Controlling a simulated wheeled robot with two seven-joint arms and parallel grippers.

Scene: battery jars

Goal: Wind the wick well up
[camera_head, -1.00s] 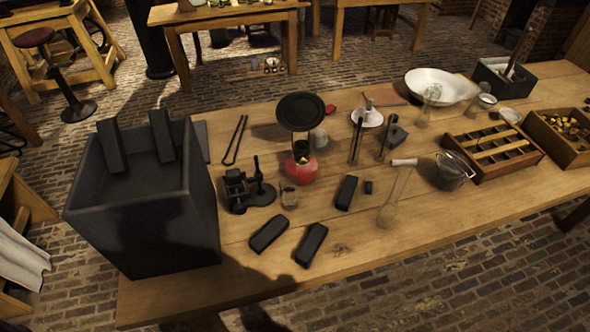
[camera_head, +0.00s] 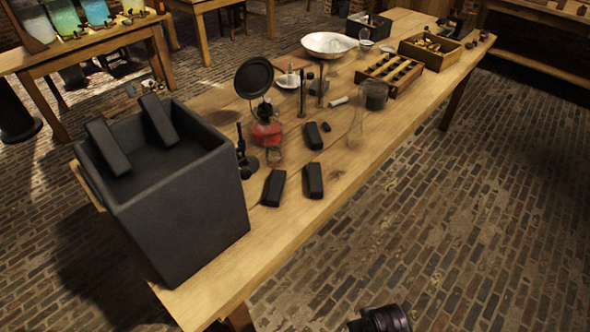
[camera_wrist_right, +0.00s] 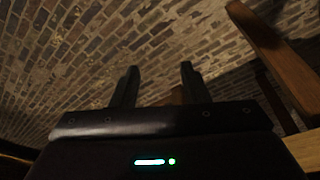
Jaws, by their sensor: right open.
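A small lamp with a red base (camera_head: 266,133) stands on the wooden table in the head view. A round black disc (camera_head: 254,77) on it stands tilted above the base. The wick and its winder are too small to tell. My right gripper (camera_wrist_right: 158,78) is open and empty in the right wrist view, with brick floor beyond its two fingers. It is away from the lamp, which is not in that view. My left gripper is not in view.
A large dark open box (camera_head: 200,215) stands at the table's near left end. Several black blocks (camera_head: 313,180) lie near the lamp. A clear glass vessel (camera_head: 355,130) stands to their right. A white basin (camera_head: 328,45) and wooden trays (camera_head: 390,73) are farther back. Brick floor is free at right.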

